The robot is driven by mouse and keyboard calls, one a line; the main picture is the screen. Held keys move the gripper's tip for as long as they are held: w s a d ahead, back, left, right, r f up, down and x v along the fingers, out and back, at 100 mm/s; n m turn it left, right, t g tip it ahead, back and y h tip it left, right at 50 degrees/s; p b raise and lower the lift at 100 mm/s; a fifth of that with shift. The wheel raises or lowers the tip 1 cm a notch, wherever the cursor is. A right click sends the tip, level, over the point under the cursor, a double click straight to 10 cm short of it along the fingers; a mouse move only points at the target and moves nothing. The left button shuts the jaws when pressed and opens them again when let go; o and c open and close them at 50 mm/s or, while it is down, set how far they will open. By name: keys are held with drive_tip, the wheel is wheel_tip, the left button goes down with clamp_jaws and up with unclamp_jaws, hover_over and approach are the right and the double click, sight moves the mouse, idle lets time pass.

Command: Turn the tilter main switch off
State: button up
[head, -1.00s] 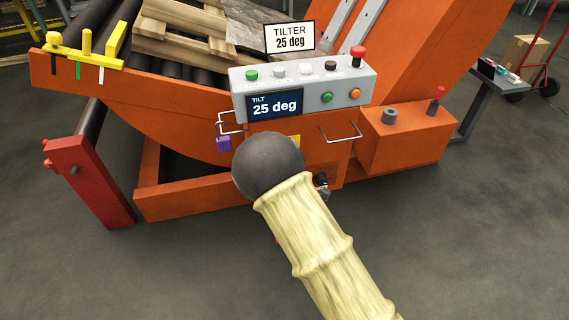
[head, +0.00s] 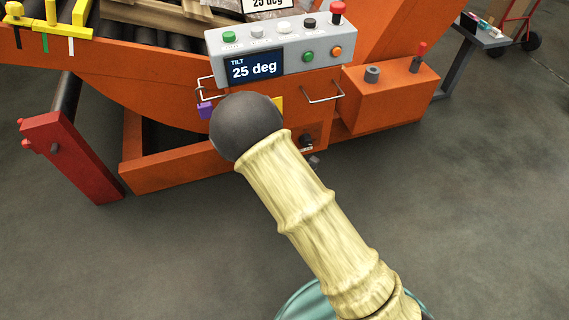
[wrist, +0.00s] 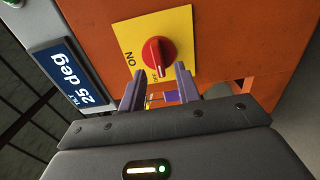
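The main switch (wrist: 157,52) is a red rotary knob on a yellow plate (wrist: 183,22) marked ON and OFF, fixed to the orange tilter. Its white mark points down in the wrist view, beside the partly covered OFF label; ON is to the left. My gripper (wrist: 158,84) is open, with two purple fingers just below the knob in the wrist view, apart from each other with nothing held. I cannot tell whether the fingertips touch it. In the head view my arm hides the gripper and knob; only a yellow plate edge (head: 278,106) shows.
The grey control box (head: 284,36) above carries several buttons, a red mushroom button (head: 337,12) and a display (head: 254,67) reading 25 deg. Wire handles (head: 323,95) stick out below it. A red post (head: 68,157) stands left. The floor in front is open.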

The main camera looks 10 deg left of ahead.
drive_tip(key=p+v, duration=0.8)
drive_tip(key=v, duration=0.6)
drive_tip(key=shift+s+p, duration=0.4)
